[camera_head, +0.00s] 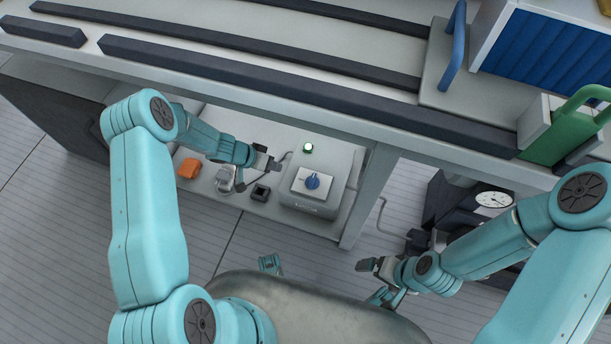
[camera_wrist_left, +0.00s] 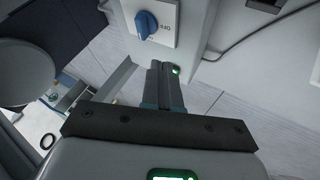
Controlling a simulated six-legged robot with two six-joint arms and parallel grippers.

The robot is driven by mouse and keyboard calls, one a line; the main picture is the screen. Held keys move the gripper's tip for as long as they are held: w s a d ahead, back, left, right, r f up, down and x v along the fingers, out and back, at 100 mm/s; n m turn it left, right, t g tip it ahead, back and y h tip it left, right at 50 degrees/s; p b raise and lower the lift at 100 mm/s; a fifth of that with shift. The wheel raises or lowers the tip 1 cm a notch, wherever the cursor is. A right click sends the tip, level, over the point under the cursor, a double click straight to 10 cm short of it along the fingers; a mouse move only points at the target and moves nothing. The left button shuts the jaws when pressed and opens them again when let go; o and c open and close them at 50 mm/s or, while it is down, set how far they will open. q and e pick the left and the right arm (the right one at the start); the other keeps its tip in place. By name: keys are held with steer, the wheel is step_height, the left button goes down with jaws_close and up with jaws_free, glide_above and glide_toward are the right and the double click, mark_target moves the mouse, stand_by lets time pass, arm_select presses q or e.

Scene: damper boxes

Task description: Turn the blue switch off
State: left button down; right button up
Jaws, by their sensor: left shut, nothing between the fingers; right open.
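The blue switch (camera_head: 312,182) is a rotary knob on a pale square plate, on the front of a grey box (camera_head: 327,165) on the lower shelf. In the left wrist view the knob (camera_wrist_left: 146,24) sits at the top, with the lettering "OFF" beside it on the plate. My left gripper (camera_head: 275,165) is shut and empty, to the left of the knob and apart from it. Its closed fingers (camera_wrist_left: 160,70) show just below the plate in the wrist view. My right gripper (camera_head: 367,265) is open and empty, low and right of the box.
A green-lit round button (camera_head: 308,147) is on top of the box. An orange object (camera_head: 189,168) and a small black block (camera_head: 261,192) lie left of it on the shelf (camera_head: 245,207). The workbench edge (camera_head: 250,104) overhangs above. A dial gauge (camera_head: 493,199) stands at right.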

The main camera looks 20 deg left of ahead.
arm_select(q)
steer(key=a+f, duration=0.1)
steer(key=b, duration=0.5)
glide_toward(309, 181)
steer(key=f, duration=0.1)
steer(key=a+f, duration=0.1)
steer(key=w+f, duration=0.1)
steer(key=f, duration=0.1)
steer(key=shift+w+a, duration=0.1)
steer(key=shift+a, duration=0.25)
steer(key=d, duration=0.3)
steer(key=shift+w+d+f, duration=0.15)
steer(key=shift+d, duration=0.45)
steer(key=shift+n, duration=0.3)
steer(key=shift+b, duration=0.3)
steer(key=shift+d, duration=0.1)
